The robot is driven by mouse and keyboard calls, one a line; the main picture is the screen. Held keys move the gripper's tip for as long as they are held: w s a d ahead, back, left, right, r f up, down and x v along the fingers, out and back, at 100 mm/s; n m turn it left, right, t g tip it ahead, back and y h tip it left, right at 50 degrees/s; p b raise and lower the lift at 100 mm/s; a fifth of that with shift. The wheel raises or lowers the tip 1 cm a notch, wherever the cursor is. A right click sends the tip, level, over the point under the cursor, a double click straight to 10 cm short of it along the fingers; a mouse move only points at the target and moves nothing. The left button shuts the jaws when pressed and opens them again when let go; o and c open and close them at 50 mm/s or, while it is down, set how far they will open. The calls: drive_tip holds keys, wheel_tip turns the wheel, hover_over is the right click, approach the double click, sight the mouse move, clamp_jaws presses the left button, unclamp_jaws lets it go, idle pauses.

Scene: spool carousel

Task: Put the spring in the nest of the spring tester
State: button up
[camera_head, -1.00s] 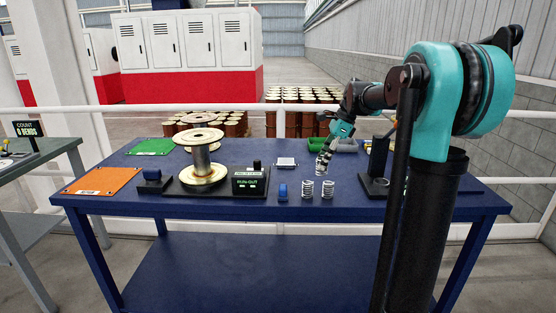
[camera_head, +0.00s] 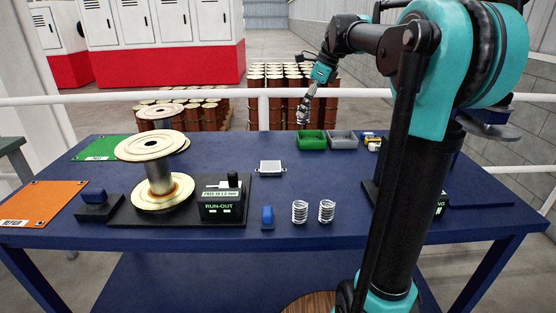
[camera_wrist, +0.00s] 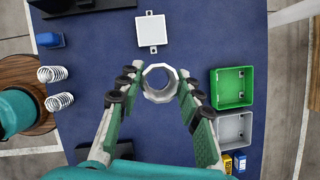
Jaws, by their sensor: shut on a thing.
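My gripper (camera_head: 304,108) is raised above the far edge of the table in the head view, shut on a pale, grey coil-like piece (camera_head: 302,115), which looks like a spring. In the wrist view the piece shows end-on as a pale ring (camera_wrist: 146,90) between the fingers of my gripper (camera_wrist: 160,85). Two white springs (camera_head: 300,212) (camera_head: 326,211) stand upright on the table and lie at the left in the wrist view (camera_wrist: 50,73). A black base (camera_head: 370,190) with a green-lit display (camera_head: 442,205), perhaps the spring tester, is mostly hidden behind my arm; its nest is not visible.
The blue table (camera_head: 285,237) also bears a run-out unit (camera_head: 221,205), a large spool (camera_head: 160,185), a blue block (camera_head: 267,217) and a white plate (camera_head: 271,168). Green (camera_head: 311,141) and grey (camera_head: 343,139) bins stand at the back.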

wheel_tip(320, 180, down, 19)
drive_tip(key=shift+r, duration=0.1)
idle(0.4)
drive_tip(key=o, duration=1.2)
drive_tip(key=shift+c, duration=0.2)
